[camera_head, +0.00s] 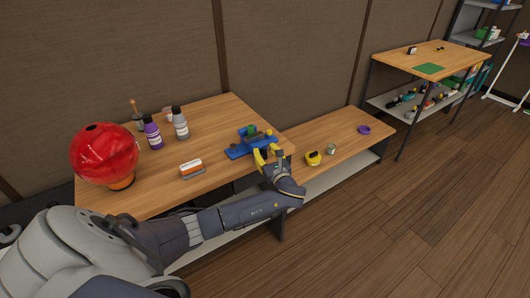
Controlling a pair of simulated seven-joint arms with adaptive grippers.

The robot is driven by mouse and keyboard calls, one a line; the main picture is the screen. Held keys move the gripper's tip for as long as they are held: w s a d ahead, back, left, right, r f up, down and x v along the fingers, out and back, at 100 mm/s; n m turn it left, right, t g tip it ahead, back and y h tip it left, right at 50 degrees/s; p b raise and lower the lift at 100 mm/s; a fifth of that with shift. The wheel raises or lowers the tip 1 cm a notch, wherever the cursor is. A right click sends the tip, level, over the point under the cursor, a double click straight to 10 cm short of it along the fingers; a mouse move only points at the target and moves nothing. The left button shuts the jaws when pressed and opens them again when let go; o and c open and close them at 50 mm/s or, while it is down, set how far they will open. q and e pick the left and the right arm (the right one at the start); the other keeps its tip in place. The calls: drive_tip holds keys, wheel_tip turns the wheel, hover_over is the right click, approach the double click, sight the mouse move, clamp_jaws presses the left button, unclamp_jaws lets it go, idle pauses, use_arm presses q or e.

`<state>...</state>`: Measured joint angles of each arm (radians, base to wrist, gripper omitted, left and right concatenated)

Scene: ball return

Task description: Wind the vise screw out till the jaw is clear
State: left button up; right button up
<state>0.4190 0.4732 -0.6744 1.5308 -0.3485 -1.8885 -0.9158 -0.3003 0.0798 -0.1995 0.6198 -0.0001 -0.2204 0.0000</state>
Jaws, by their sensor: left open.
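The blue vise (240,151) stands near the right end of the wooden workbench. A green piece shows at its top, by the jaws, and a dark round part sits at its right. The screw and handle are too small to make out, and the gripper partly hides the vise's front. My left gripper (267,155) is open, with yellow fingertips at the vise's front right side. I cannot tell whether the fingers touch it. My right gripper is not in view.
On the workbench (222,113) are a red ball (104,152) on an orange base, purple (153,133) and grey (180,123) bottles, and an orange-white box (191,168). A lower bench (345,140) at right holds a yellow item (313,158), a small can (331,149) and a purple ring (364,130).

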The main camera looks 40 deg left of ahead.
use_arm(q)
clamp_jaws()
idle(0.5)
drive_tip(key=shift+s+f+n, duration=0.15)
drive_tip(key=shift+s+n, duration=0.05)
drive_tip(key=shift+n, duration=0.9)
drive_tip(key=shift+s+a+f+n+y, duration=0.15)
drive_tip(key=shift+n+y, duration=0.15)
drive_tip(key=shift+n, duration=0.95)
drive_tip(key=shift+s+r+n+y, duration=0.1)
drive_tip(key=shift+n+y, duration=0.2)
drive_tip(key=shift+n, duration=0.95)
unclamp_jaws()
